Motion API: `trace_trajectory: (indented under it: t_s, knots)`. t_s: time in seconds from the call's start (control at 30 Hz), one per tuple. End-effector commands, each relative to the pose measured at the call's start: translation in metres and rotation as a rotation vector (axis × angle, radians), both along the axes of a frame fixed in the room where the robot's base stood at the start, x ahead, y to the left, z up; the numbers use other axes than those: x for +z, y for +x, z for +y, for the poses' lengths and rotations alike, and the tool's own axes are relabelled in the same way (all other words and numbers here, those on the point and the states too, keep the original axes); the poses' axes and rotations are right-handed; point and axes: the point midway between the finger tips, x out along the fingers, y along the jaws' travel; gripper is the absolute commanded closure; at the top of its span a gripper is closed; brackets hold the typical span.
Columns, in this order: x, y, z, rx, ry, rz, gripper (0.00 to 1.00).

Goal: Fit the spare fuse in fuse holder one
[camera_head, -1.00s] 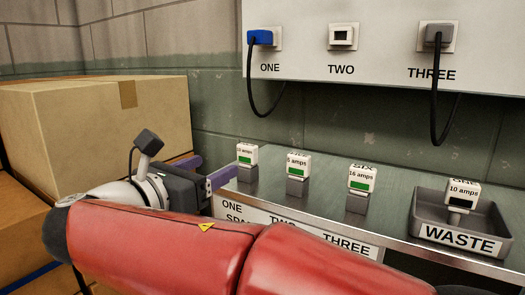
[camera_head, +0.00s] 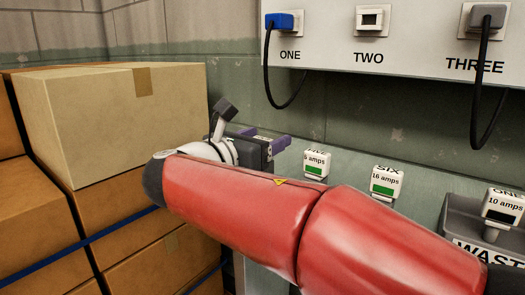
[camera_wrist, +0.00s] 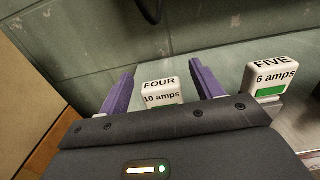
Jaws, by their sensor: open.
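A white fuse block marked FOUR, 10 amps (camera_wrist: 160,93) stands between my two purple fingers in the wrist view. My gripper (camera_wrist: 161,72) is open, one finger on each side of it with gaps. My gripper also shows in the head view (camera_head: 267,138). On the wall panel, holder ONE (camera_head: 298,22) has a blue plug with a black cable. Inside the waste tray (camera_head: 462,218) is a block marked 10 amps (camera_head: 502,206).
Block FIVE, 6 amps (camera_wrist: 268,78) stands close right of my right finger. Block SIX, 16 amps (camera_head: 386,182) is further right. Holder TWO (camera_head: 369,19) has a dark opening; holder THREE (camera_head: 487,19) has a grey cabled plug. Cardboard boxes (camera_head: 115,120) are stacked at the left.

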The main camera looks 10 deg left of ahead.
Motion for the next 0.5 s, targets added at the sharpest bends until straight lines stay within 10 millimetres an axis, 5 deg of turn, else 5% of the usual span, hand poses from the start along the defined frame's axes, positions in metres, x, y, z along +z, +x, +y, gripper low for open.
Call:
trace_trajectory:
  t_s: [0.17, 0.5]
  knots:
    - [-0.0002, -0.0001, 0.0003, 0.0, 0.0, 0.0, 0.36]
    - [-0.0004, -0.0004, 0.0004, 0.0, 0.0, 0.0, 0.8]
